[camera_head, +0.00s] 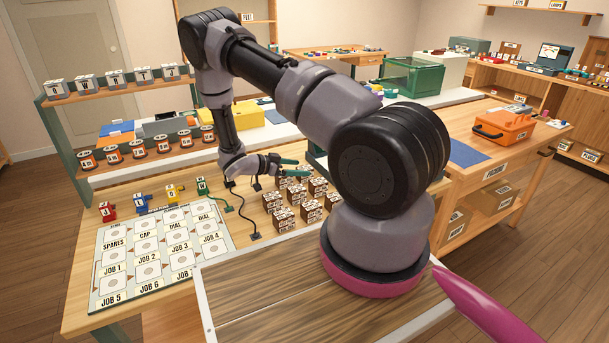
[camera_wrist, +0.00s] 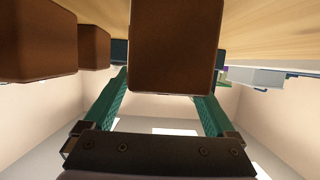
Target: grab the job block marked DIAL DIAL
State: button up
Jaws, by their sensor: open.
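Several brown job blocks (camera_head: 311,211) with white labels stand in rows on the table. Their lettering is too small to read, so I cannot tell which is marked DIAL DIAL. My gripper (camera_head: 291,170), with teal fingers, is low over the back of this group. In the wrist view a brown block (camera_wrist: 176,45) fills the space between the teal fingers of my gripper (camera_wrist: 164,88). The fingers stand apart on either side of it, and no grip shows. The block's visible face has no readable mark.
Other brown blocks (camera_wrist: 38,42) stand close by on the left in the wrist view. A board of labelled job spaces (camera_head: 133,296) lies at the table's front left. Small coloured pieces (camera_head: 172,192) stand behind it. Racks (camera_head: 60,123) line the back.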

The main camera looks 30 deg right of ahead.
aim_at(303, 168)
jog(key=shift+x, duration=1.6)
jog(key=shift+s, duration=0.1)
grip_shut()
